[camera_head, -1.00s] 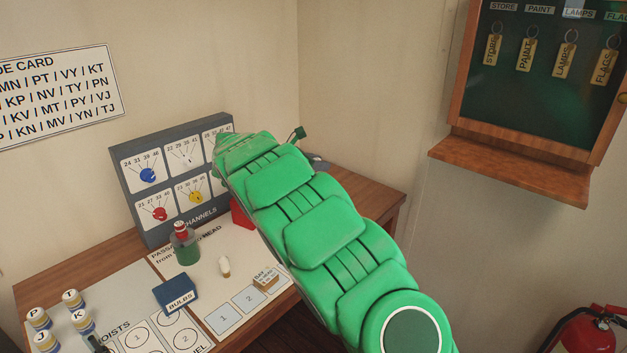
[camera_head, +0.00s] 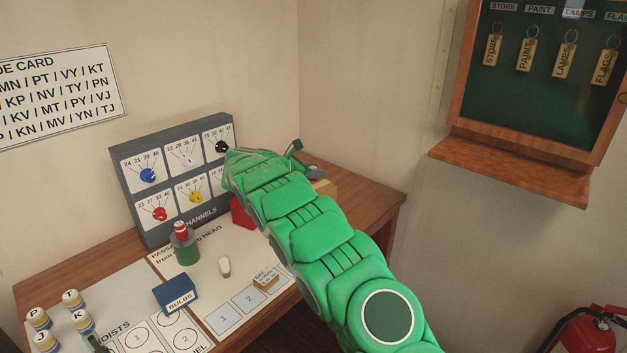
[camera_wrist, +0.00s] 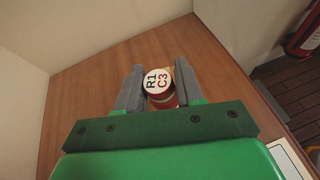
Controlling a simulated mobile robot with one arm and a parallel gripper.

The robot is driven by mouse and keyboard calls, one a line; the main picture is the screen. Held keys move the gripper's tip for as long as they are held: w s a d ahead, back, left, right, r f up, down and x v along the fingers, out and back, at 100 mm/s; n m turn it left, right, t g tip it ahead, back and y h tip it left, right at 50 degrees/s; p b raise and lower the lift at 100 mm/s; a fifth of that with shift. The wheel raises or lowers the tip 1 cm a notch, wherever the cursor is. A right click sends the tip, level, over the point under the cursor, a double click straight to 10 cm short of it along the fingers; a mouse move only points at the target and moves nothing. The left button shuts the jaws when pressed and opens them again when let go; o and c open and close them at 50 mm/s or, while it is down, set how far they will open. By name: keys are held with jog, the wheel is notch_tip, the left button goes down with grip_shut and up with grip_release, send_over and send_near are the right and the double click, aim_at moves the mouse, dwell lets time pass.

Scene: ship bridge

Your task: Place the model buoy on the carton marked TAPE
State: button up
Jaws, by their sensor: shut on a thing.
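My gripper (camera_wrist: 160,90) is shut on a round red piece with a white top lettered R1 C3 (camera_wrist: 158,80), seen from above in the wrist view; it appears to be the model buoy. A tan surface shows just behind it in the wrist view, so I cannot tell whether the piece touches it. A tan box (camera_head: 325,188) shows partly behind my arm at the desk's right end. Its marking is hidden, so I cannot tell whether it reads TAPE.
A blue carton marked BULBS (camera_head: 176,294), a green bottle-like piece with a red top (camera_head: 185,246) and a small white piece (camera_head: 224,267) stand on the desk. A partly hidden red thing (camera_head: 241,214) is by the dial panel (camera_head: 170,170). Lettered tins stand at left.

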jog(key=shift+w+f, duration=0.1)
jog(key=shift+f, duration=0.05)
jog(key=shift+w+f, duration=0.15)
jog(key=shift+f, duration=1.45)
jog(key=shift+f, duration=0.1)
jog(key=o, duration=1)
jog(key=v, duration=1.2)
